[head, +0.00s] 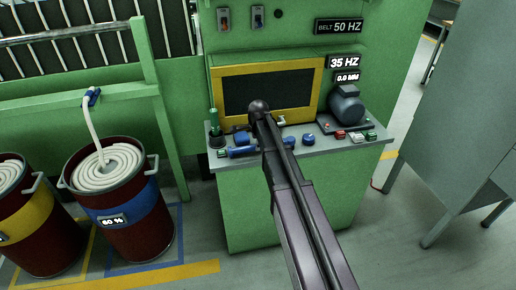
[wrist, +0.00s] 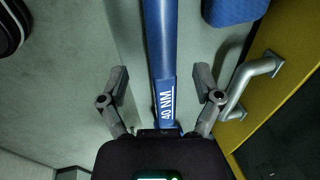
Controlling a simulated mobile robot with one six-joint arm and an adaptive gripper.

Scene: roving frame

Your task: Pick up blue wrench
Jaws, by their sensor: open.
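The blue wrench (wrist: 160,45) shows in the wrist view as a long blue bar marked "40 NM", running from the top edge down between my fingers. My gripper (wrist: 162,88) is open, with one finger on each side of the bar and a visible gap to both. In the head view the wrench's blue handle (head: 242,152) lies on the grey ledge (head: 300,146) of the green machine. My arm covers the ledge to the right of the handle there, and my gripper is mostly hidden behind the arm's end. Contact between palm and wrench cannot be told.
A yellow-framed dark window (head: 315,92) stands behind the ledge; its metal handle (wrist: 250,82) is close to my right finger. A blue block (wrist: 235,10) lies beside the wrench. A grey motor (head: 346,106) and small coloured parts sit right. Drums (head: 134,236) stand left.

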